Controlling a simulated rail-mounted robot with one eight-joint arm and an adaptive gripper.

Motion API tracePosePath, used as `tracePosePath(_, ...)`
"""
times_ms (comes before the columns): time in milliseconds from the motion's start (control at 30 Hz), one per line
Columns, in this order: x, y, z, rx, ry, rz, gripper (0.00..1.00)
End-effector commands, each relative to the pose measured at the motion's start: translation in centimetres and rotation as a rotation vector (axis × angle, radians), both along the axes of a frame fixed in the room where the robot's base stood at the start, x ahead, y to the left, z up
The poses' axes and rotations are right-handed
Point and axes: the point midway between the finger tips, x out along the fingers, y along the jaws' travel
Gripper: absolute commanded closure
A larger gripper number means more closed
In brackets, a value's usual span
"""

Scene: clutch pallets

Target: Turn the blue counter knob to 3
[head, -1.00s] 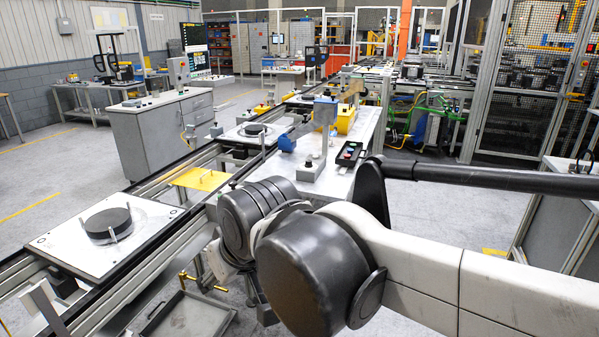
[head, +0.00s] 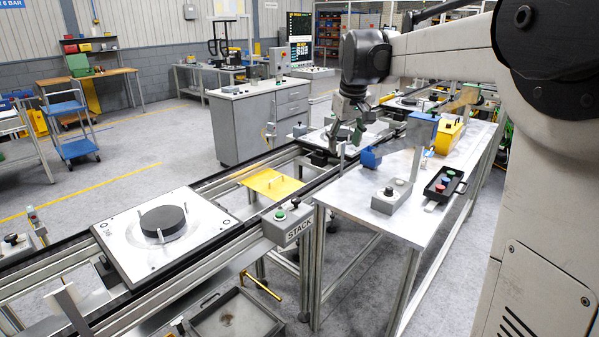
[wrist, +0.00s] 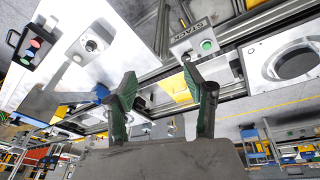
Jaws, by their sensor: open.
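A black box (head: 430,194) lies on the right part of the metal worktable, with red, green and blue round caps on top. The box also shows at the upper left of the wrist view (wrist: 17,67). My gripper (head: 346,143) is open and empty, above the far left edge of the worktable, to the left of the box and well apart from it. Its two greenish fingers (wrist: 160,76) are spread in the wrist view.
On the worktable (head: 345,206) are a grey box with a knob (head: 391,200), a blue block (head: 371,158) and a yellow case (head: 447,137). A conveyor with a pallet holding a black disc (head: 163,221) and a STACK button box (head: 288,224) runs left of the table.

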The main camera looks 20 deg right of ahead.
Motion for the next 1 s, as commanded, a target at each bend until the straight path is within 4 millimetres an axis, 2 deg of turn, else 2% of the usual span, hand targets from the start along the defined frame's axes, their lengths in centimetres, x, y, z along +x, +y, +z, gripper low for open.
tracePosePath(33, 1.4, -1.6, 0.0, 0.001, 0.016, -0.002, 0.52)
tracePosePath(200, 5.0, -6.4, -1.1, 0.005, 0.068, 0.004, 0.52)
tracePosePath(500, 9.5, -15.4, -4.7, 0.026, 0.157, 0.015, 0.52)
tracePosePath(800, 11.4, -23.8, -10.0, 0.059, 0.237, 0.030, 0.52)
tracePosePath(1000, 11.5, -26.9, -12.5, 0.075, 0.267, 0.038, 0.52)
